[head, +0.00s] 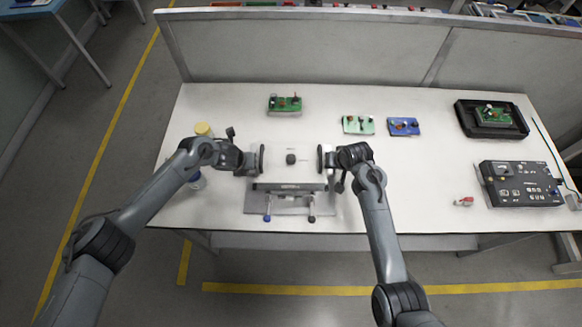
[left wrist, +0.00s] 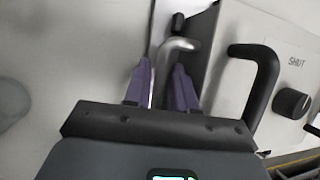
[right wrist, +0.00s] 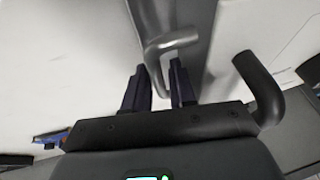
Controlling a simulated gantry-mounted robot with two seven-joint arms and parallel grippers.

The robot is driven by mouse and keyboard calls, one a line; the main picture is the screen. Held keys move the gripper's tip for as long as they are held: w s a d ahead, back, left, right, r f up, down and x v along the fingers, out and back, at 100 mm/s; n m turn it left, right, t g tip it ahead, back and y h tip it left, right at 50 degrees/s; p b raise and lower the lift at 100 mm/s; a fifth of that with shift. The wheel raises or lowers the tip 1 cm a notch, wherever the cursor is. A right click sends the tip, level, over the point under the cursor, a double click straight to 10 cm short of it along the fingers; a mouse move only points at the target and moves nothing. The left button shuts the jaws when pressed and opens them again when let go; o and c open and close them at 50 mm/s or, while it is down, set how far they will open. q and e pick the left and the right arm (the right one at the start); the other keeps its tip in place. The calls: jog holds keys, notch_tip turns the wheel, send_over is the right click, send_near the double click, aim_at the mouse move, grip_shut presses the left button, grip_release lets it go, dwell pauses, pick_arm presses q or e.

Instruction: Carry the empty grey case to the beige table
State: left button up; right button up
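The grey case (head: 290,187) stands at the front left of the white table, between my two grippers. Its pale top has a round black knob (head: 291,159) and black handles; the left wrist view shows the label "SHUT" beside the knob (left wrist: 292,103). Bent metal handles show at its sides, one in the left wrist view (left wrist: 176,46) and one in the right wrist view (right wrist: 170,42). My left gripper (left wrist: 160,75) is open, its fingers on either side of one handle. My right gripper (right wrist: 158,75) is open around the other. The case's inside is hidden. I cannot identify a beige table.
Circuit boards lie behind: one green (head: 285,104), one light green (head: 358,125), one blue (head: 403,127). A black tray (head: 466,118) and a black control box (head: 522,184) stand right. A yellow-lidded jar (head: 203,129) is near my left gripper.

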pick_arm(q)
jog(key=shift+c, duration=0.4)
pick_arm(e)
jog(key=shift+c, duration=0.4)
pick_arm(q)
grip_shut()
pick_arm(e)
grip_shut()
pick_arm(q)
jog(key=shift+r, duration=0.2)
pick_arm(e)
jog(key=shift+r, duration=0.2)
